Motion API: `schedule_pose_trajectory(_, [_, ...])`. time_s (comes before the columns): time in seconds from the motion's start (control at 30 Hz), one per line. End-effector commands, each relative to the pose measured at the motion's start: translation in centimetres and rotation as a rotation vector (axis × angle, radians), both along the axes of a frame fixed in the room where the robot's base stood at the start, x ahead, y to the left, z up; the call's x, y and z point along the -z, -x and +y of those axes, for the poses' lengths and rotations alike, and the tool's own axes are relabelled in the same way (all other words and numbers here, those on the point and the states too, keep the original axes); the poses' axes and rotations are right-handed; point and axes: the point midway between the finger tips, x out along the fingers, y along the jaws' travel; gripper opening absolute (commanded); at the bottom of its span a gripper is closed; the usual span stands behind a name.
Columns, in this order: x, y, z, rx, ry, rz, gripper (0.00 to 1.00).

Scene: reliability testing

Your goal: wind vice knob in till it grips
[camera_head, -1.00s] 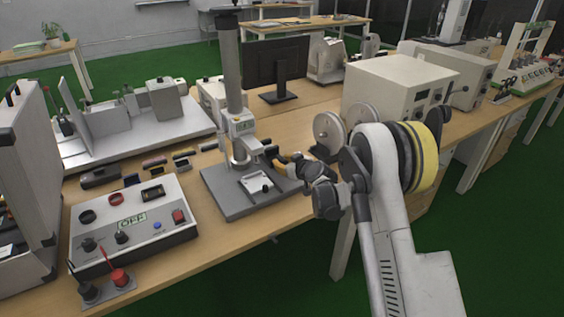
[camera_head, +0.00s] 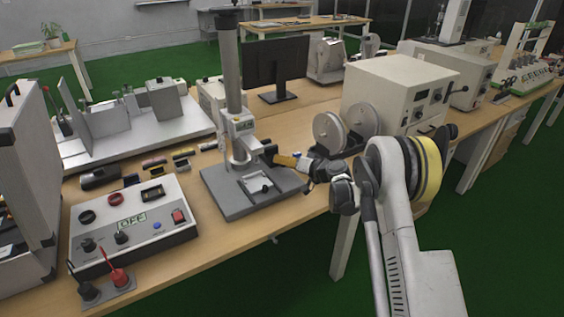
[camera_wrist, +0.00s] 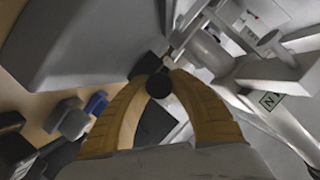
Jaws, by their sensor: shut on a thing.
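My gripper (camera_wrist: 159,84) has yellow-orange fingers and is shut on a dark round knob (camera_wrist: 159,86) between its fingertips in the wrist view. In the head view my gripper (camera_head: 277,158) reaches in from the right to a dark part beside the column of a grey test stand (camera_head: 229,80). A small silver vice-like block (camera_head: 257,184) sits below it on the stand's dark base plate (camera_head: 230,205). I cannot tell from the head view exactly how the knob joins the vice or stand. The jaw gap is not clear.
A control box (camera_head: 130,225) with knobs and a red switch stands left of the stand. A beige instrument (camera_head: 395,90) and metal reels (camera_head: 330,130) stand to the right. A monitor (camera_head: 275,65) is behind. The table's front edge runs below the stand.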

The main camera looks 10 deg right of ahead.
Motion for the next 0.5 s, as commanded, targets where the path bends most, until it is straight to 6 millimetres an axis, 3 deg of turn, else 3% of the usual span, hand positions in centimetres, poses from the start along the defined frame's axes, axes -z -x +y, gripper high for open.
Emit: schedule_pose_trajectory(0.5, [0.05, 0.00, -0.05, 0.000, -0.281, 0.135, 0.00])
